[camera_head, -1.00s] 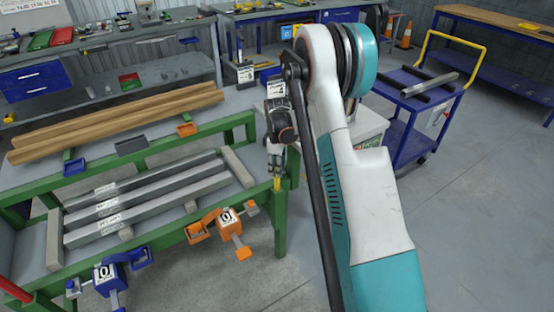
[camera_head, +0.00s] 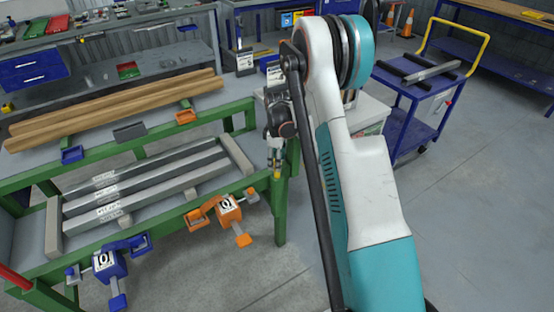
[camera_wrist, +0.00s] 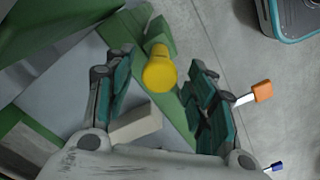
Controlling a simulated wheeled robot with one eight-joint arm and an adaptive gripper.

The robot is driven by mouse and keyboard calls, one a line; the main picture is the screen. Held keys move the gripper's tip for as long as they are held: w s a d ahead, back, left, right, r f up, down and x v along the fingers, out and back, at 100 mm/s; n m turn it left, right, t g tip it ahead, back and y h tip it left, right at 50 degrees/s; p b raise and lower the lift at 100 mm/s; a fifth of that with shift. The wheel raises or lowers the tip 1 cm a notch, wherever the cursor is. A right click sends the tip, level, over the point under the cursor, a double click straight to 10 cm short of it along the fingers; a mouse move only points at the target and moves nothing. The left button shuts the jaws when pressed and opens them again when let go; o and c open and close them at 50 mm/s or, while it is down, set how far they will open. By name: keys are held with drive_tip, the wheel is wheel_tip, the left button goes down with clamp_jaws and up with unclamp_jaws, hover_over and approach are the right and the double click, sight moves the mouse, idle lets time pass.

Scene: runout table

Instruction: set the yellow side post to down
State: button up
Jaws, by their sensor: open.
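The yellow side post (camera_head: 278,175) is at the right front corner of the green-framed runout table (camera_head: 268,187), just below my gripper (camera_head: 277,160). In the wrist view the round yellow end of the post (camera_wrist: 160,72) lies between the two open dark-green fingers of my gripper (camera_wrist: 160,92). The fingers stand apart on either side of it, with a gap on both sides. I cannot tell how far the post stands up out of the frame. The arm hides part of the scene to the right of the corner.
Grey bars (camera_head: 150,184) and long wooden beams (camera_head: 110,108) lie on the table. An orange clamp (camera_head: 228,210) and a blue clamp (camera_head: 109,264) hang on its front rail. A blue cart (camera_head: 418,103) stands to the right, with open floor before it.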

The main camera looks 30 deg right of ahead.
wheel_tip(320, 180, up, 12)
idle(0.6)
idle(0.4)
